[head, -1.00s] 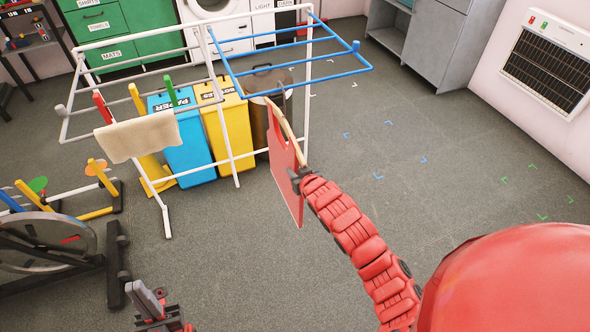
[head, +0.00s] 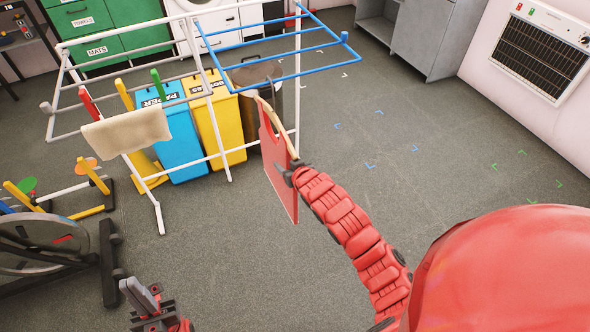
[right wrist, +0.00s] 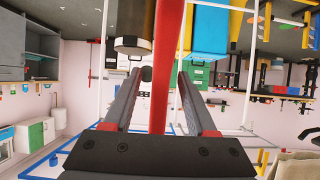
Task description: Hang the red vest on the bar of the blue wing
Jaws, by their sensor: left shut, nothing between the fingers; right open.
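The red vest (head: 277,165) hangs upright, seen nearly edge-on, with a curved beige strip along its top, below the blue wing's (head: 310,72) near bar. Whether its top rests on the bar is too small to tell. My right gripper (head: 295,170) is at the vest's right edge. In the right wrist view, the right gripper's (right wrist: 158,85) fingers stand apart on either side of the vest (right wrist: 168,60), with gaps showing. The blue wing also shows low in that view (right wrist: 65,157). My left gripper (head: 150,305) is shut and empty at the bottom of the head view, far from the vest.
The white drying rack (head: 222,130) carries a beige cloth (head: 127,131) at left. Blue (head: 183,140) and yellow (head: 228,130) bins and a dark bin (head: 258,75) stand behind or under it. A wheeled machine (head: 45,255) stands at lower left. Floor right of the rack is clear.

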